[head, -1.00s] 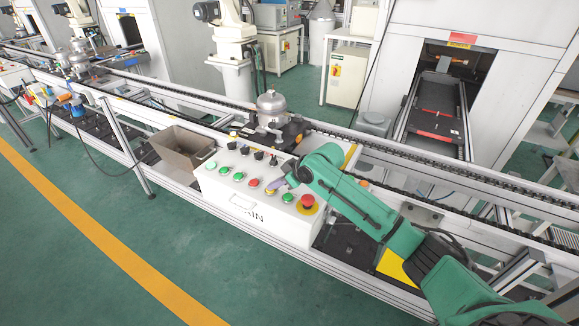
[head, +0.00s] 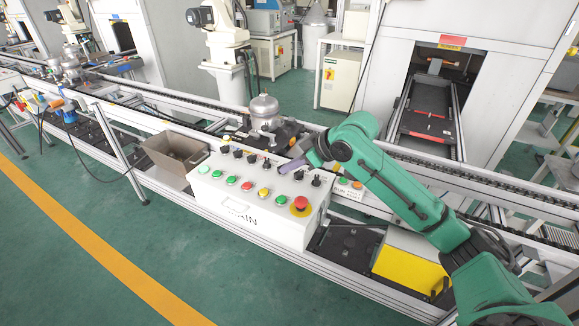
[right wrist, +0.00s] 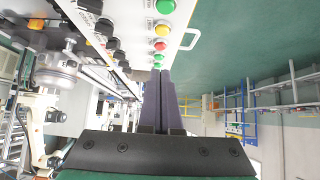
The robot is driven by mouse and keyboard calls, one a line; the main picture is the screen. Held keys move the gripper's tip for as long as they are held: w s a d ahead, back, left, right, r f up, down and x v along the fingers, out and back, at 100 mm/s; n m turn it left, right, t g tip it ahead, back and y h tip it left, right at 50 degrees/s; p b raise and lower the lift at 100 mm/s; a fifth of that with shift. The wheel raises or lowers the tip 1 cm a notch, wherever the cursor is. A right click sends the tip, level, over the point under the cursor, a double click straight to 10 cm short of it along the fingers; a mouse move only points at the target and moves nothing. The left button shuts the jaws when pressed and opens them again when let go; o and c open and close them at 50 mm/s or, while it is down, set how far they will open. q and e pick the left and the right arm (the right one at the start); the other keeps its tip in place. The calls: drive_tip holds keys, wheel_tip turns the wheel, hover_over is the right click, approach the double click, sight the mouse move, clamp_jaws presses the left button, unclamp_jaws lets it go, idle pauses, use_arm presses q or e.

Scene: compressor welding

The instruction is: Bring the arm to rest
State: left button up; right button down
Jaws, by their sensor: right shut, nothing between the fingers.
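My right arm is green and comes in from the lower right of the head view. Its right gripper (head: 292,166) is over the back right part of a white control box (head: 240,207), pointing left. The gripper is shut and holds nothing. In the right wrist view its two dark fingers (right wrist: 159,85) lie side by side, close to the row of coloured buttons. I cannot tell whether the fingertips touch the box. My left gripper is not in view.
The box carries coloured buttons, black knobs and a red emergency stop (head: 300,204). A silver compressor (head: 264,112) stands on the conveyor behind it. An open bin (head: 172,157) is to the left. Green floor in front is free, with a yellow line (head: 110,250).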

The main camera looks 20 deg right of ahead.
idle(0.3)
drive_tip(key=s+a+f+m+g+h, duration=0.1)
drive_tip(key=s+a+f, duration=0.1)
drive_tip(key=s+f, duration=0.45)
drive_tip(key=s+a+f+g+h, duration=0.1)
drive_tip(key=s+a+f, duration=0.2)
drive_tip(key=s+f, duration=0.35)
drive_tip(key=s+d+f+m+g+h, duration=0.1)
drive_tip(key=s+d+f+m+h, duration=0.1)
drive_tip(key=s+d+f+m, duration=0.3)
drive_tip(key=s+d+f+g+h, duration=0.15)
drive_tip(key=s+f, duration=0.25)
drive_tip(key=s, duration=0.4)
wheel_tip(320, 180, down, 21)
drive_tip(key=s, duration=0.2)
drive_tip(key=s+d+f+g, duration=0.1)
drive_tip(key=s+d+f, duration=0.2)
drive_tip(key=s+f, duration=1.2)
drive_tip(key=shift+s+f+g+b, duration=0.15)
drive_tip(key=shift+s+g+b, duration=0.2)
drive_tip(key=shift+s, duration=0.65)
